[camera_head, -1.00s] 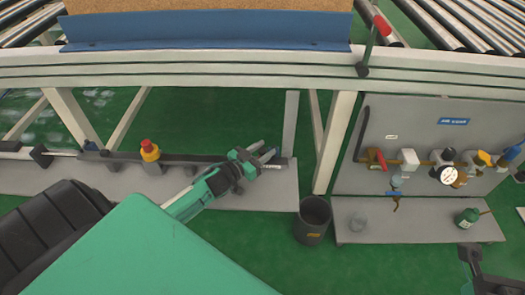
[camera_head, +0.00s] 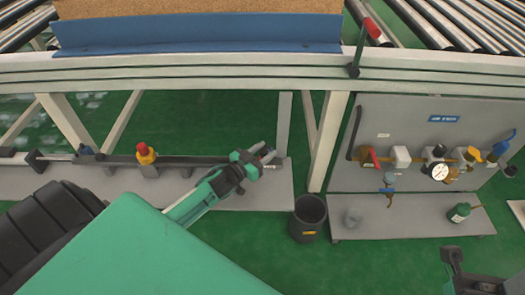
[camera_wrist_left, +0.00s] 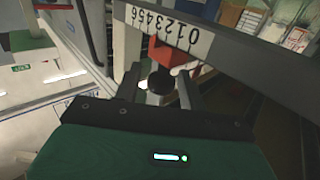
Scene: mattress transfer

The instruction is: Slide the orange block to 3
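The orange-red block (camera_wrist_left: 163,52) shows in the left wrist view just under a pale rail plate with a row of printed figures (camera_wrist_left: 165,25). A round black knob (camera_wrist_left: 160,82) is in front of the block. My left gripper (camera_wrist_left: 158,88) has one finger on each side of the knob, with gaps visible, so it looks open. In the head view my left gripper (camera_head: 268,155) is at the right end of the dark rail, and hides most of the block there. Which figure the block lines up with I cannot tell. My right gripper (camera_head: 452,258) is partly visible at the lower right.
A red-and-yellow button (camera_head: 146,153) stands on the rail's grey base plate (camera_head: 240,197) to the left. A dark bin (camera_head: 308,219) stands right of the plate. A panel with valves and a gauge (camera_head: 440,171) is at the right. A white frame beam (camera_head: 200,68) runs overhead.

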